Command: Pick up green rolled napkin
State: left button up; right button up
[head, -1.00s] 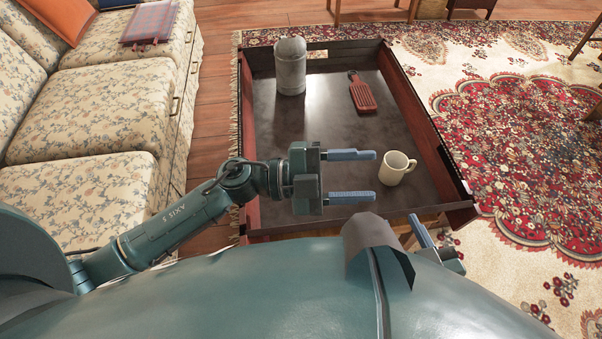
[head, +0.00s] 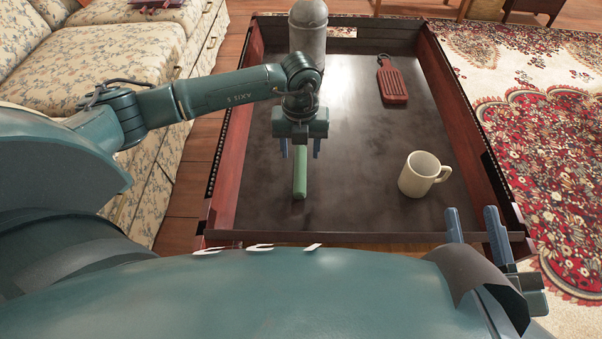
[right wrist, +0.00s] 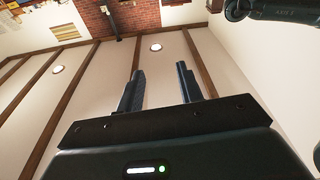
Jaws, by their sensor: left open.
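The green rolled napkin (head: 300,175) lies in the dark tray table (head: 355,205), towards its near left part, pointing along the view. My left gripper (head: 300,150) is over the napkin's far end in the head view, with its blue fingers apart, one on each side of the napkin. Whether the fingers touch it or are still above it I cannot tell. My right gripper (head: 473,225) is at the tray's near right corner, its fingers apart and empty. In the right wrist view its two fingers (right wrist: 160,85) point up towards the ceiling with nothing between them.
A white mug (head: 418,175) stands to the right of the napkin in the tray. A red slotted paddle (head: 392,82) lies farther back. A grey canister (head: 308,35) stands at the back left, beyond my left arm. Raised wooden walls edge the tray. A floral sofa (head: 85,50) is on the left.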

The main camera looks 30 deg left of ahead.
aim_at(300, 166)
pick_arm(q)
jog(key=shift+f+b, duration=0.3)
jog(key=shift+f, duration=0.65)
notch_tip(300, 166, down, 4)
jog(key=shift+w+r+b, duration=0.1)
jog(key=shift+r+b, duration=0.05)
jog(key=shift+b, duration=0.95)
jog(key=shift+a+f, duration=0.1)
jog(key=shift+f, duration=0.45)
jog(key=shift+r, duration=0.1)
pick_arm(e)
jog(key=shift+w+r+n+t+y, duration=0.15)
jog(key=shift+w+r+n+y, duration=0.05)
jog(key=shift+r+y, duration=0.25)
jog(key=shift+w+r+n+t+y, duration=0.15)
jog(key=shift+r+n+y, duration=0.05)
jog(key=shift+r+y, duration=0.2)
pick_arm(q)
jog(key=c, duration=1.1)
